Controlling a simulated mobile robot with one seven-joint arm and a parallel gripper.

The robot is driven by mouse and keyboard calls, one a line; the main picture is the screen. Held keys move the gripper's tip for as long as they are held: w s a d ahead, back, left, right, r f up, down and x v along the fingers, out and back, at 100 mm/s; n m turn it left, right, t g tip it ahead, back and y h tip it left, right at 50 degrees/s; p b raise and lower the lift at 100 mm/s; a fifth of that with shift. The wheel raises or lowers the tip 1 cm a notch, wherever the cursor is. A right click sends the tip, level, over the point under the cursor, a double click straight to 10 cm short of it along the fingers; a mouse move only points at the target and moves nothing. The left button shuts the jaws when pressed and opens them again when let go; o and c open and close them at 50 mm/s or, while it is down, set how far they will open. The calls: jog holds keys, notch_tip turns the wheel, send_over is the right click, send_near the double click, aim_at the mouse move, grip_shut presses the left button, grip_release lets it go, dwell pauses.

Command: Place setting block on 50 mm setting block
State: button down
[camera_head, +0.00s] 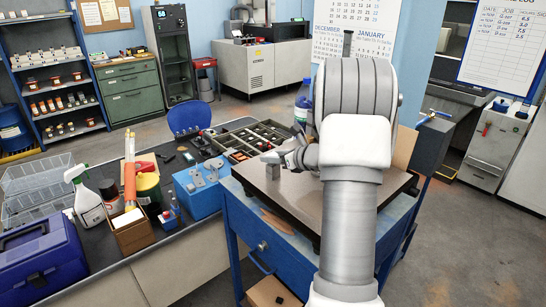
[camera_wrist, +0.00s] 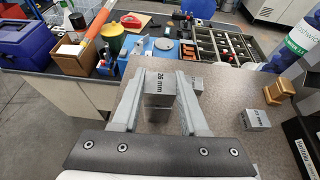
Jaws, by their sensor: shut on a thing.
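A grey setting block marked 26 mm (camera_wrist: 159,88) is between the two fingers of my gripper (camera_wrist: 162,78) in the wrist view. The fingers are shut on its sides. A second grey block (camera_wrist: 197,85) shows just beyond the right finger; its marking is too small to read and part of it is hidden. A third grey block (camera_wrist: 256,119) stands farther right on the plate, its marking unclear. In the head view my gripper (camera_head: 283,157) is over the left part of the plate, with a grey block (camera_head: 272,172) below it; I cannot tell which block this is.
The dark surface plate (camera_head: 325,205) lies on a blue stand. A compartment tray (camera_head: 252,137) and a blue box (camera_head: 199,190) stand on the bench beyond.

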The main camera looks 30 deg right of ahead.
jog(key=shift+f, duration=0.15)
jog(key=shift+c, duration=2.2)
grip_release()
jog(key=shift+s+r, duration=0.15)
jog(key=shift+r, duration=0.1)
jog(key=v, duration=1.1)
jog(key=shift+s+b, duration=0.35)
jog(key=shift+b, duration=0.05)
